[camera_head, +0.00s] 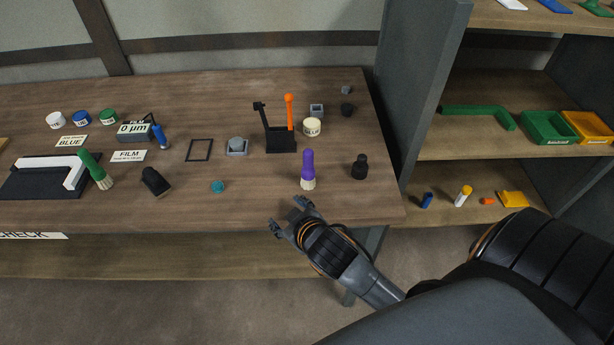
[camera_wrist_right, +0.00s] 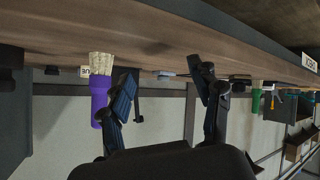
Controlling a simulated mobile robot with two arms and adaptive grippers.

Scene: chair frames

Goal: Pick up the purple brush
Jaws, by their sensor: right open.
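The purple brush (camera_head: 308,165) stands upright near the front right of the bench, its pale bristles down and its purple handle up. In the right wrist view, which is upside down, the brush (camera_wrist_right: 101,98) shows at the left, outside my left-hand finger in the picture. My right gripper (camera_head: 289,214) is at the bench's front edge, just in front of and slightly left of the brush, apart from it. It also shows in the right wrist view (camera_wrist_right: 165,92), with its fingers spread and nothing between them. My left gripper is not in view.
A black bottle (camera_head: 360,167) stands right of the brush. Behind are a black stand (camera_head: 281,143) with an orange-handled tool and a cream jar (camera_head: 312,127). A teal puck (camera_head: 217,187) lies to the left. A grey shelf unit (camera_head: 420,85) bounds the bench's right side.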

